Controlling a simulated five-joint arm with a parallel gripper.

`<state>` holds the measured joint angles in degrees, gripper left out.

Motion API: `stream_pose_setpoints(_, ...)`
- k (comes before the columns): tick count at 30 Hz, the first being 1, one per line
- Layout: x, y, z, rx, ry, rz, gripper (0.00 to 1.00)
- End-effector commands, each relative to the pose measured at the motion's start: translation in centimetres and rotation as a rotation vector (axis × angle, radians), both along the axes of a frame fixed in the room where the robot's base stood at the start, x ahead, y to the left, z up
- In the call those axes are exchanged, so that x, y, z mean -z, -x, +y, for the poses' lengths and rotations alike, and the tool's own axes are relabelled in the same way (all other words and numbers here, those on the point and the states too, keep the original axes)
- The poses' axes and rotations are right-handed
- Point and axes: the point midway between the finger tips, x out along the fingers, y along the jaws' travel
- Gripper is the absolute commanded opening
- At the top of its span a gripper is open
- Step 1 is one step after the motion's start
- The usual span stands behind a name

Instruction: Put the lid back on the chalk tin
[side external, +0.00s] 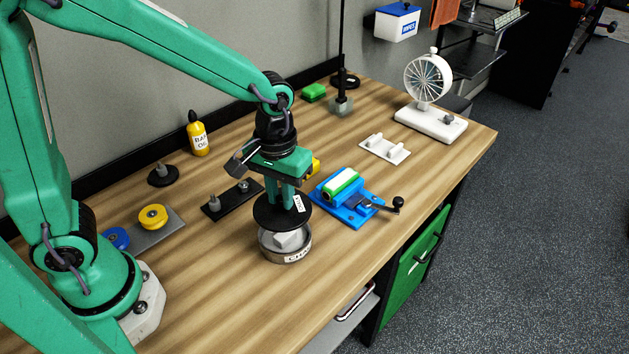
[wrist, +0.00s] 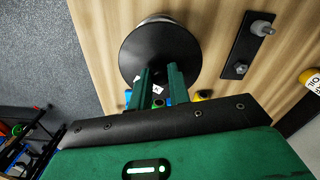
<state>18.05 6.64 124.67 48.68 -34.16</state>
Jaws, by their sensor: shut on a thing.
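The chalk tin (side external: 272,252) is a round grey metal tin with a label on its front, standing open on the wooden bench. White chalk blocks (side external: 289,240) show inside it. The lid (side external: 268,217) is a black disc with a white tag, held just above the tin; a gap shows at the front. My gripper (side external: 287,203) points down with its green fingers shut on the top of the lid. In the wrist view the lid (wrist: 150,45) covers nearly all of the tin, and only a pale bit of rim (wrist: 155,18) shows past its far edge.
A blue vise (side external: 345,208) sits right of the tin. A black plate with posts (side external: 230,200) lies to the left, with a grey plate of coloured rollers (side external: 160,232) farther left. The bench's front edge is close to the tin; bare wood lies front left.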

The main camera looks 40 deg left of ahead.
Motion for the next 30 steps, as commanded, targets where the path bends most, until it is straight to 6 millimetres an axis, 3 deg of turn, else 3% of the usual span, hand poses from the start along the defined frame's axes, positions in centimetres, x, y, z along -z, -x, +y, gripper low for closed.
stream_pose_setpoints(30, 5.7, 0.0, 0.0, 0.002, 0.0, 0.002, 0.0)
